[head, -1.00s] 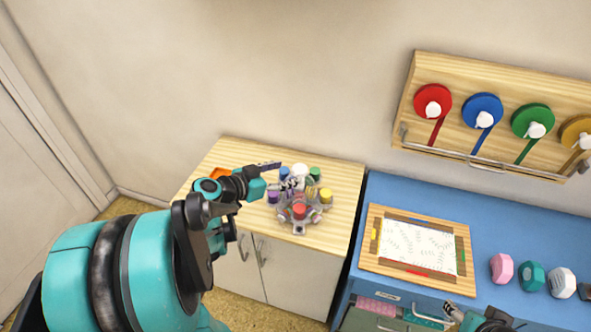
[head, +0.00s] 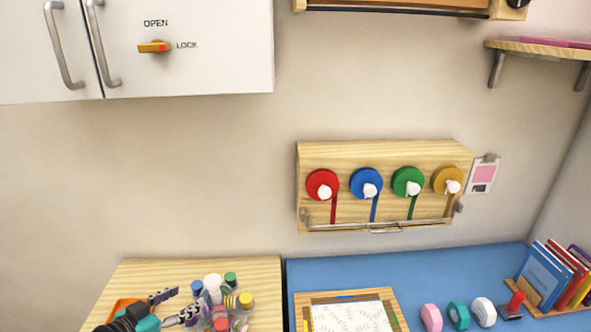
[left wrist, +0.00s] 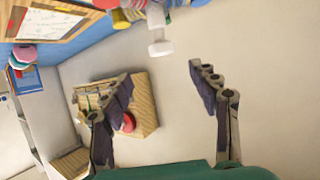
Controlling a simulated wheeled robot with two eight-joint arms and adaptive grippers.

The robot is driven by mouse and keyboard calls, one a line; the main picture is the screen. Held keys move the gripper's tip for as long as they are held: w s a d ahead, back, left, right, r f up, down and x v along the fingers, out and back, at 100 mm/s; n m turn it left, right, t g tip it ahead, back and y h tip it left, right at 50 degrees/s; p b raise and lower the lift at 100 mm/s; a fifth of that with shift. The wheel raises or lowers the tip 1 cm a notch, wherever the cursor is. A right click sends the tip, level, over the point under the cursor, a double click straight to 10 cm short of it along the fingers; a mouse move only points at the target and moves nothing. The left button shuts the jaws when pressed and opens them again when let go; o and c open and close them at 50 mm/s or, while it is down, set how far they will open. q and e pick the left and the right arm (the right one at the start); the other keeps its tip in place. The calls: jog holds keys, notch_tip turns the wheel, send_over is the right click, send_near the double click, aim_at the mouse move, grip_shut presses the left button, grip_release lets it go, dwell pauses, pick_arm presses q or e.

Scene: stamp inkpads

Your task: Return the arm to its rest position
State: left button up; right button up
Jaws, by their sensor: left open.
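My left gripper (head: 181,303) is at the lower left of the head view, over the wooden cabinet top (head: 140,275). Its two dark fingers are spread. In the left wrist view the open fingers (left wrist: 160,78) have nothing between them but pale wall. A cluster of small colored pots, with a white one (head: 212,282), a green one (head: 230,278) and a yellow one (head: 246,299), stands just right of the gripper. I cannot tell from the head view how far above the top the gripper is. My right gripper is out of view.
An orange tray (head: 123,306) lies partly behind my left arm. On the blue counter (head: 440,262) are a framed board (head: 392,302), several stamps (head: 457,314) and a book rack (head: 565,275). A tape rack (head: 385,153) and a white cupboard (head: 200,60) hang on the wall.

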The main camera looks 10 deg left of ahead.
pick_arm(q)
jog(key=s+d+f+n+g+y, duration=0.1)
jog(key=s+d+f+g, duration=0.1)
jog(key=d, duration=0.6)
jog(key=s+d+f+n+g+y, duration=0.1)
jog(key=s+d+f+g+y, duration=0.1)
jog(key=s+d, duration=0.4)
jog(key=d+g, duration=0.1)
jog(key=d, duration=0.2)
jog(key=shift+d+n+g, duration=0.3)
jog(key=shift+n+g, duration=0.1)
